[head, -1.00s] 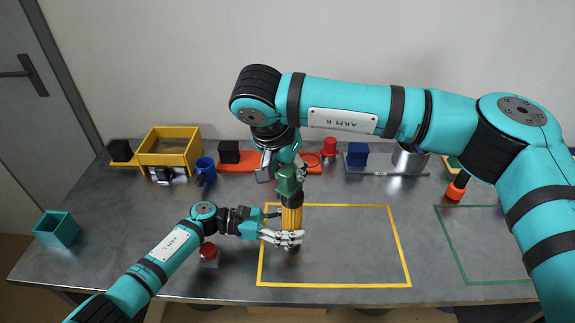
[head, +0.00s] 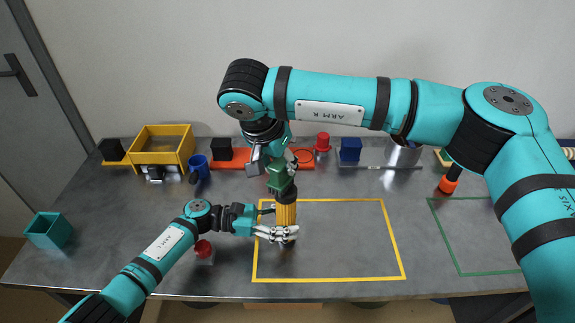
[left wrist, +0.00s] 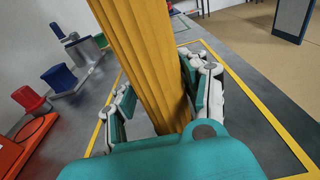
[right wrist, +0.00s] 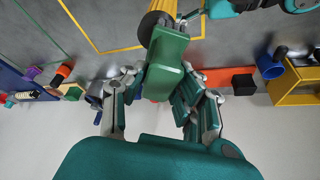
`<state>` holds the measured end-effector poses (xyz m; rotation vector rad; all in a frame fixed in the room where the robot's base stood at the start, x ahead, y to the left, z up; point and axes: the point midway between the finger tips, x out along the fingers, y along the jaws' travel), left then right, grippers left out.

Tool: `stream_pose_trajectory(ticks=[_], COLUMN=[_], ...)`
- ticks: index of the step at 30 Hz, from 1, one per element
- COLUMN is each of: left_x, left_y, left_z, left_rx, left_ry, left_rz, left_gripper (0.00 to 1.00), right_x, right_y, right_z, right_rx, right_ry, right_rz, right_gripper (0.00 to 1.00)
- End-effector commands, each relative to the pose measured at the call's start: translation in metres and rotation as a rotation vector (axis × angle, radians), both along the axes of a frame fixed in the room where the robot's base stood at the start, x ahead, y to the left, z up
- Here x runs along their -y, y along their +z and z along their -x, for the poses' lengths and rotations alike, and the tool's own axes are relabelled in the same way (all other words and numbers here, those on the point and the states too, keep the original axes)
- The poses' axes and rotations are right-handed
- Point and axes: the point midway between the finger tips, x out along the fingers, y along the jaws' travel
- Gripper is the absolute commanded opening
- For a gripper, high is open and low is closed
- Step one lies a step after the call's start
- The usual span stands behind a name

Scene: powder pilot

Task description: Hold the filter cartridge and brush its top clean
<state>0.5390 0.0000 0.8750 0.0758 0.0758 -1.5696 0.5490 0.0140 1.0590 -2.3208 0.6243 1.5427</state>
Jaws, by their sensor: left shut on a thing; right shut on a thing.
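The filter cartridge (head: 286,214) is a yellow pleated cylinder, held upright above the table just inside the yellow frame's left edge. My left gripper (head: 284,236) is shut around its lower part; the yellow pleats also fill the middle of the left wrist view (left wrist: 145,60). My right gripper (head: 280,172) is above it, shut on the brush (head: 281,180), whose green handle also shows in the right wrist view (right wrist: 167,65). The brush's lower end is at the dark top of the cartridge. Whether the bristles touch it I cannot tell.
A yellow frame outline (head: 395,245) and a green one (head: 445,240) mark the table. A red button (head: 203,250) stands beside my left forearm. A teal bin (head: 49,231) is at the left. A yellow bin (head: 163,150), blue mug (head: 198,168) and red tray (head: 240,163) line the back.

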Motion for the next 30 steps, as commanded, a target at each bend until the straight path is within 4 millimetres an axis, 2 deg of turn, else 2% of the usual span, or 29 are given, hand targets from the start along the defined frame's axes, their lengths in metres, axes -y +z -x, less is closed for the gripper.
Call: stream_pose_trajectory(ticks=[1,10,21,30], left_x=[-0.002,-0.002,-0.002,-0.002], left_y=[-0.008,-0.008,-0.008,-0.008], left_z=[0.002,0.002,0.002,0.002], left_rx=[-0.006,-0.005,-0.006,-0.006], left_ry=[0.001,0.000,0.001,0.001], left_rz=[-0.015,-0.015,-0.015,-0.015], left_gripper=[0.00,0.00,0.00,0.00], right_x=[-0.001,0.000,0.021,0.022], right_y=[-0.001,-0.001,-0.002,-0.003], right_z=[-0.001,0.000,0.019,0.021], right_rx=[0.000,-0.001,-0.003,-0.004], right_ry=[0.000,0.001,0.000,0.000], right_rz=[0.000,0.000,0.001,0.001], right_gripper=[0.00,0.00,0.00,0.00])
